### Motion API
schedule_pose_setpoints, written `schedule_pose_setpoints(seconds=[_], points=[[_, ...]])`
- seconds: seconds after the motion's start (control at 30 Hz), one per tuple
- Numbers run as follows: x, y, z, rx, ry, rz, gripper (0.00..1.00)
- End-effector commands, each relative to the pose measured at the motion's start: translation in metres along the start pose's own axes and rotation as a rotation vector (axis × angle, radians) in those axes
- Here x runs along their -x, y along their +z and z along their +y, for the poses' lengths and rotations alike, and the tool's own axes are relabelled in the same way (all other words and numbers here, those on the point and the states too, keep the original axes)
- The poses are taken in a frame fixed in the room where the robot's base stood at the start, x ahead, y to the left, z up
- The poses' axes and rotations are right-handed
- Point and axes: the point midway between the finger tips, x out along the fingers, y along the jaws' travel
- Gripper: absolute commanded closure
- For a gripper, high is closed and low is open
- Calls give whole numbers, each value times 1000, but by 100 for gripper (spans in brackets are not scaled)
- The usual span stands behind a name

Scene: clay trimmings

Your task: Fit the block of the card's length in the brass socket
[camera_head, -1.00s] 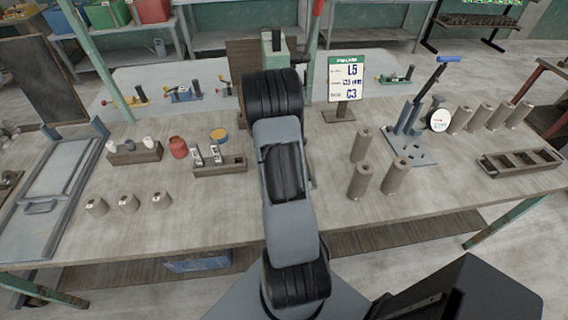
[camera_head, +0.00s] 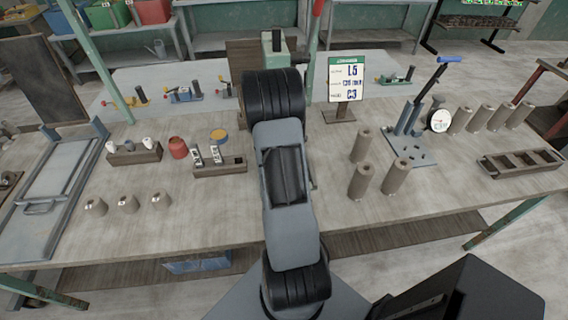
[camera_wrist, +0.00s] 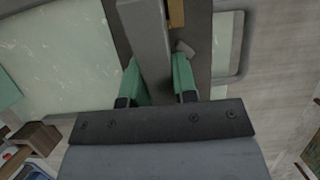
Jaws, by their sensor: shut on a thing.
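My gripper (camera_wrist: 157,84) shows in the wrist view with its two green fingers shut on a long grey block (camera_wrist: 150,40), which runs up past the top edge. A brass-coloured piece (camera_wrist: 176,12) lies beside the block on a dark board (camera_wrist: 199,40); I cannot tell whether it is the socket or whether the block touches it. In the head view my arm hides the gripper and the block. A wooden rack (camera_head: 221,168) left of my arm holds upright blocks.
Several clay-coloured cylinders (camera_head: 395,177) stand right of my arm. A blue-handled press (camera_head: 410,145) and an empty compartmented tray (camera_head: 522,163) are farther right. Three short cylinders (camera_head: 128,203) stand at the left front. The bench front between these groups is mostly clear.

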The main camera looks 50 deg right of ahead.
Motion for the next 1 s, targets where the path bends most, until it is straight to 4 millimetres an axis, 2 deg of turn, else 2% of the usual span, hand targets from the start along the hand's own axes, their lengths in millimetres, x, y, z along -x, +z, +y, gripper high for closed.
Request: schedule_pose_setpoints(seconds=[0.1, 0.4, 0.7, 1.0], points=[[18, 8, 0, -3, 6, 0, 100], [70, 36, -51, -4, 6, 1, 100], [89, 51, -107, -3, 3, 0, 100], [99, 58, -134, -1, 2, 0, 100]])
